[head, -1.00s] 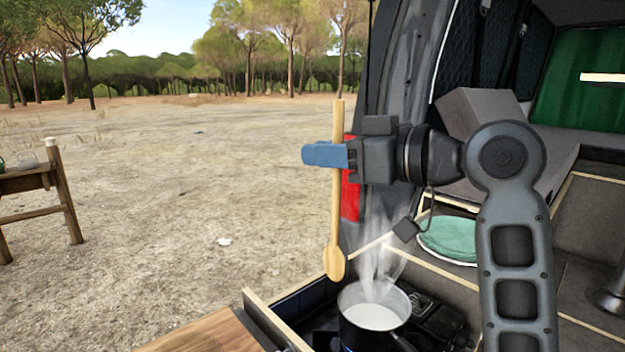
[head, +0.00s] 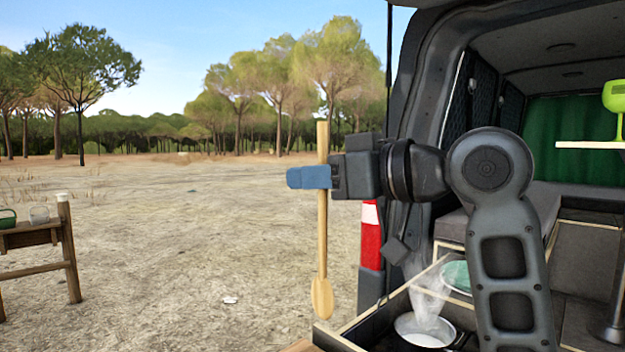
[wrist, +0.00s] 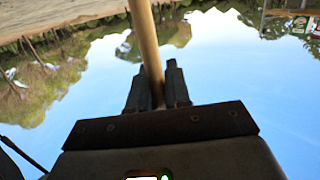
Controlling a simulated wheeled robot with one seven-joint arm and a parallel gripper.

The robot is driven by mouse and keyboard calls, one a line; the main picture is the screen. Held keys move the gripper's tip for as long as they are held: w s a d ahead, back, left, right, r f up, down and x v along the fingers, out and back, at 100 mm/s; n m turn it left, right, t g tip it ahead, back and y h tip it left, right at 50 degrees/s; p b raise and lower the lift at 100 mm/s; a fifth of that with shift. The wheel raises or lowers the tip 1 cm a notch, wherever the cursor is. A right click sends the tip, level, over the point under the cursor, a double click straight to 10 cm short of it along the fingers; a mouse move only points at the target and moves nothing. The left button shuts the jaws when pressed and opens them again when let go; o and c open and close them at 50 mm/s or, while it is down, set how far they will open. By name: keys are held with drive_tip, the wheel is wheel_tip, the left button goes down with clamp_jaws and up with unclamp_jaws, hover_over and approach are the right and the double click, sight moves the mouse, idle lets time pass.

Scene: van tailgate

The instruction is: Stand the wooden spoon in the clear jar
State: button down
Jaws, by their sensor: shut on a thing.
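My gripper (head: 310,177) is shut on the wooden spoon (head: 322,240), around the upper part of its handle. The spoon hangs upright, bowl down, in free air left of the van. In the wrist view the spoon handle (wrist: 147,45) passes between my fingers. A small clear vessel (head: 39,214), which looks like the clear jar, stands on a wooden table (head: 30,238) at the far left, well away from my gripper. It is too small to see what is inside.
A green container (head: 7,218) stands left of the clear vessel, and a small whitish thing tops the table's near post. A steaming pot (head: 425,330) is at the van's tailgate, below right of the spoon. A green goblet (head: 615,97) stands on a shelf. Open ground lies between.

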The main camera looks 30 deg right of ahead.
drive_tip(key=b, duration=0.5)
hover_over(327, 279)
drive_tip(key=x, duration=0.2)
drive_tip(key=shift+w+f, duration=0.15)
drive_tip(key=shift+f, duration=1.3)
drive_tip(key=shift+w+f, duration=0.15)
drive_tip(key=shift+f, duration=1.35)
drive_tip(key=shift+f+b, duration=2.8)
drive_tip(key=shift+f, duration=1.15)
drive_tip(key=c, duration=1)
unclamp_jaws()
drive_tip(key=v, duration=0.7)
drive_tip(key=shift+s+d+r, duration=0.1)
drive_tip(key=shift+s+d, duration=0.05)
drive_tip(key=shift+s, duration=0.2)
